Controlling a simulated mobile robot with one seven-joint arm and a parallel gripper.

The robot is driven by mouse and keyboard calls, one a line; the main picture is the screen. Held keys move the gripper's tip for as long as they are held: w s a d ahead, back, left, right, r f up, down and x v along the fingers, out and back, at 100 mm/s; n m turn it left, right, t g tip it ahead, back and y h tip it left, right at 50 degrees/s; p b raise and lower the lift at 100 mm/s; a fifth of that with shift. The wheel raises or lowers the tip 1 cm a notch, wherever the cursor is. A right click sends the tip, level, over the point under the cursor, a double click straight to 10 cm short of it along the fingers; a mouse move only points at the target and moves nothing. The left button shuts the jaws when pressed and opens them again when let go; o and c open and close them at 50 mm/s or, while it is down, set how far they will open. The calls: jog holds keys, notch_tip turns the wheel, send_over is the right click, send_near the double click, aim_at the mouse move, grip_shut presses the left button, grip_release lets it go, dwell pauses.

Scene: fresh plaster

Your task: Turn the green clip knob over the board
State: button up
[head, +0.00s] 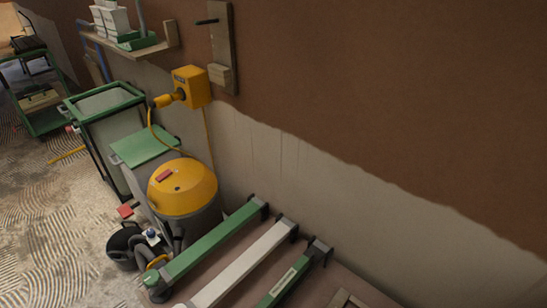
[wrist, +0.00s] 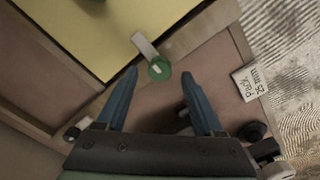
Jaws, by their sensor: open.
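In the wrist view, the green clip knob (wrist: 160,70) is a small round disc on a wooden frame strip. A pale flat tab (wrist: 145,46) runs from it up and left, and its far end appears to lie over the edge of the yellow board (wrist: 95,28). My gripper (wrist: 159,74) is open, with its two blue fingers on either side of the knob in the picture. Nothing is held between them. I cannot tell how far the fingertips are above the knob. The head view does not show my gripper, and I cannot make out the knob there.
A dark round part (wrist: 252,131) is near the right finger. In the head view, a yellow-topped drum (head: 190,190) and long green and white beams (head: 245,262) stand along the wall.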

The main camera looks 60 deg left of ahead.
notch_tip(320, 180, up, 11)
jog(key=p, duration=0.4)
dwell(0.4)
